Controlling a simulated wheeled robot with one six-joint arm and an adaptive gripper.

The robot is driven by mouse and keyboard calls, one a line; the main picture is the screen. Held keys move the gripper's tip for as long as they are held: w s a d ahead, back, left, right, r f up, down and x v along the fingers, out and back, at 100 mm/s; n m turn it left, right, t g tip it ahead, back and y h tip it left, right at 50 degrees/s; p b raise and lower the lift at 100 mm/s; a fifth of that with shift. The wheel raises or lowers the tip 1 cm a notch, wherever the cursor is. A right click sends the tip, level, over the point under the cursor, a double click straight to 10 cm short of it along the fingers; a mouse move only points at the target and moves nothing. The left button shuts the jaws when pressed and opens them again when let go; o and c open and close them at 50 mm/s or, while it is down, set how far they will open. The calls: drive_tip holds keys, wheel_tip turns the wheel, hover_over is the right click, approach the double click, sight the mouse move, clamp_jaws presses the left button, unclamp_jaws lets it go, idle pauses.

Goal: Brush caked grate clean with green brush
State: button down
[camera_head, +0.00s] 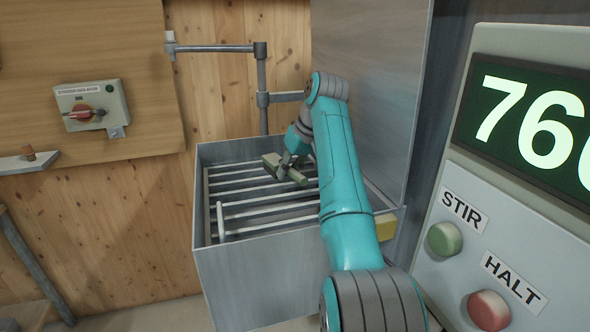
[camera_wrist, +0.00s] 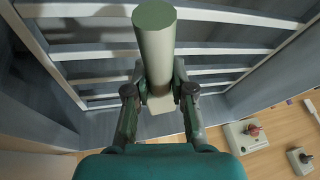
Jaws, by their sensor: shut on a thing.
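The grate (camera_head: 262,208) is a row of pale bars across the open top of a grey metal bin (camera_head: 262,270). Its bars also show in the wrist view (camera_wrist: 85,56). I cannot make out clear caking on the bars. My gripper (camera_head: 291,163) is over the grate, toward its back right. It is shut on the green brush (camera_head: 270,162), whose thick green handle (camera_wrist: 154,45) points away from the jaws in the wrist view. The bristles are not clearly seen, and I cannot tell whether the brush touches the bars.
A raised metal lid or panel (camera_head: 370,80) stands behind my arm at right. A pipe (camera_head: 262,90) rises behind the bin. A control panel (camera_head: 510,240) with STIR and HALT buttons is near at right. An isolator switch (camera_head: 92,108) is on the left wall. A yellow block (camera_head: 385,226) sits at the bin's right corner.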

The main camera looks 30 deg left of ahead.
drive_tip(key=shift+s+a, duration=2.15)
drive_tip(key=shift+s, duration=0.35)
drive_tip(key=w+d, duration=0.5)
drive_tip(key=w, duration=0.1)
drive_tip(key=shift+w+d, duration=0.35)
drive_tip(key=shift+d, duration=0.05)
